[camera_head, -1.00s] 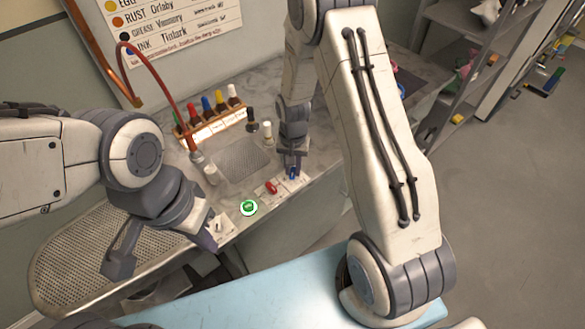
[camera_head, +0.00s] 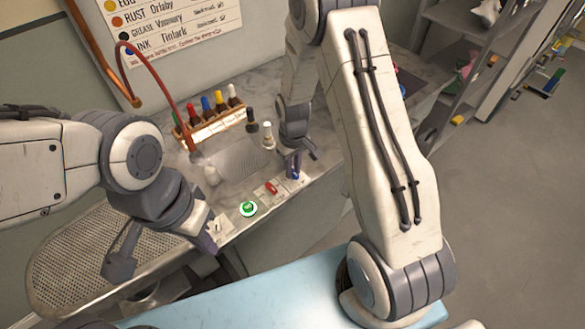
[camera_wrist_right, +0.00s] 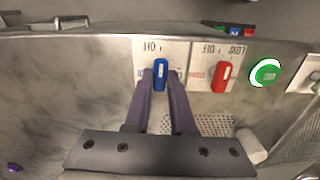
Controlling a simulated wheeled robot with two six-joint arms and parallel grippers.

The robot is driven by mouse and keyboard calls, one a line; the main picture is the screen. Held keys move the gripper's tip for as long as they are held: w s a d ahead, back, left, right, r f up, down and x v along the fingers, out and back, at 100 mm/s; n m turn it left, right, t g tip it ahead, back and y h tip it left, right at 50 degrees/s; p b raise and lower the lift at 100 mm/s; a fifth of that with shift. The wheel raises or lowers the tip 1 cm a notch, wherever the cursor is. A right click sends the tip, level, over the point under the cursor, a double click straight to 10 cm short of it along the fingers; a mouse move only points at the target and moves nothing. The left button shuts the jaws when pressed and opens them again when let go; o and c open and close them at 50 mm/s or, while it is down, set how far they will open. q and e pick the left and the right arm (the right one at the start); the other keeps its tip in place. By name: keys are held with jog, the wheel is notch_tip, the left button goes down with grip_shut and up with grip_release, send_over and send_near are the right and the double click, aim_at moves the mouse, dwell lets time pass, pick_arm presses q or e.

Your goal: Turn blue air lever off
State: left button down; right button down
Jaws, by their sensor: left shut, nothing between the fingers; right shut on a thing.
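The blue lever (camera_head: 295,175) is on a labelled plate at the worktop's front edge. In the right wrist view the blue lever (camera_wrist_right: 160,74) stands between the fingertips, below an upside-down label with OFF. My right gripper (camera_head: 293,167) is shut on it; in the right wrist view its purple fingers (camera_wrist_right: 160,80) flank the lever. The red lever (camera_head: 271,187) is beside it, and also shows in the right wrist view (camera_wrist_right: 222,76). My left gripper (camera_head: 208,240) is shut and empty near the front edge, left of the green button.
The green button (camera_head: 248,209) is left of the red lever. A red hose (camera_head: 163,80) arches down to the worktop. A light blue surface (camera_head: 250,300) lies in front.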

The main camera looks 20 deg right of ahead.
jog(key=shift+n, duration=0.4)
jog(key=c, duration=0.8)
grip_release()
jog(key=shift+o, duration=0.2)
notch_tip(320, 180, up, 11)
jog(key=b, duration=0.1)
jog(key=shift+f, duration=0.2)
